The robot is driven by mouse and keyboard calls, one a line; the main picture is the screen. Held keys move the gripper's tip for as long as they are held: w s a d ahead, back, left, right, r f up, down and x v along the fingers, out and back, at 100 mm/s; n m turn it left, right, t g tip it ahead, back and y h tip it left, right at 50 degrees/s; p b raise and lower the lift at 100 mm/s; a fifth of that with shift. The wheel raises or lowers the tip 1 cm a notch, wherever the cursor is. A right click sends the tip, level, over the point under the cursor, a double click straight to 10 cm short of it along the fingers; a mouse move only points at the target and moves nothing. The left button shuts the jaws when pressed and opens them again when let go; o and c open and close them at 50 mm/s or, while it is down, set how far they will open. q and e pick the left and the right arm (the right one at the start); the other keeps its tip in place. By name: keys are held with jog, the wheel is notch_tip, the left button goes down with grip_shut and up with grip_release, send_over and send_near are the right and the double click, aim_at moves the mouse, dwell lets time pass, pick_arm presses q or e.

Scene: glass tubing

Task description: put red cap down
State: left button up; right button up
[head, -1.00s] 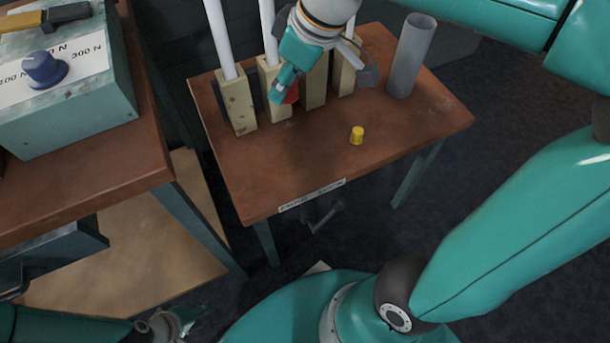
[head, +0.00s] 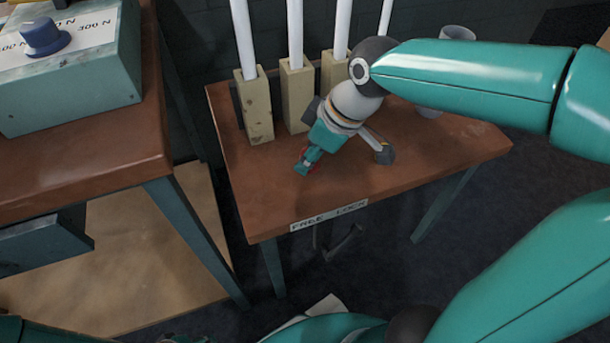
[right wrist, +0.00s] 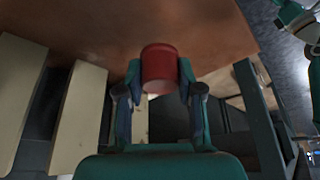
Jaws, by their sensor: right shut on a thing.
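The red cap (right wrist: 160,66) is between the fingers of my right gripper (right wrist: 160,80) in the right wrist view. Both fingertips press on its sides. In the head view my right gripper (head: 308,160) points down and left at the wooden table, with only a little red of the cap showing. The cap is low over the tabletop (head: 420,170), in front of the wooden blocks. I cannot tell whether it touches the wood. Only a scrap of my left gripper (head: 187,339) shows at the bottom edge of the head view; its fingers cannot be made out.
Wooden blocks (head: 256,112) holding upright white tubes (head: 243,40) stand along the table's back left. A grey cylinder (head: 457,33) stands behind my right arm. A label reading FREE LOCK (head: 328,216) is on the front edge. The table's front left is clear.

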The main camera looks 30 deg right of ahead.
aim_at(303, 177)
notch_tip(303, 177, down, 4)
jog(key=shift+f+b, duration=0.25)
jog(key=shift+b, duration=0.7)
jog(key=shift+r, duration=0.1)
jog(key=o, duration=0.8)
jog(key=shift+c, duration=0.2)
jog(key=shift+s+d+r+p, duration=0.1)
jog(key=shift+r+p, duration=0.2)
jog(key=shift+r, duration=0.15)
jog(key=p+v, duration=0.4)
jog(key=v, duration=0.7)
jog(key=shift+s, duration=0.15)
